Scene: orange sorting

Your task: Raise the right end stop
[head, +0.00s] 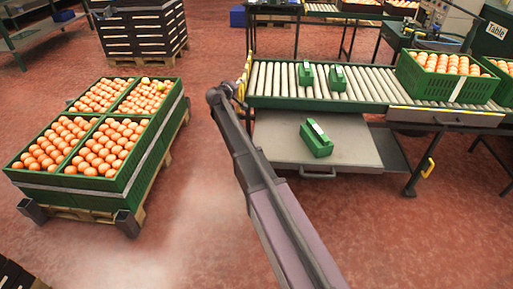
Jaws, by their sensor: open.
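The roller conveyor (380,89) stands at the upper right. Two green blocks with pale top pieces sit on its rollers, a left one (305,76) and a right one (338,79). A larger-looking green block (317,143) sits on the grey shelf below. A yellow and black striped part (243,78) is at the conveyor's left end, partly beside my arm. A yellow handle (429,167) is on the right leg frame. I cannot tell which part is the right end stop. My arm crosses the middle of the view; my gripper does not show.
Green crates of oranges (444,87) stand on the conveyor's right part. A pallet (150,196) with several orange-filled crates stands at left, with a dark slatted bin (142,35) behind it. Red floor is clear at the bottom right and between pallet and arm.

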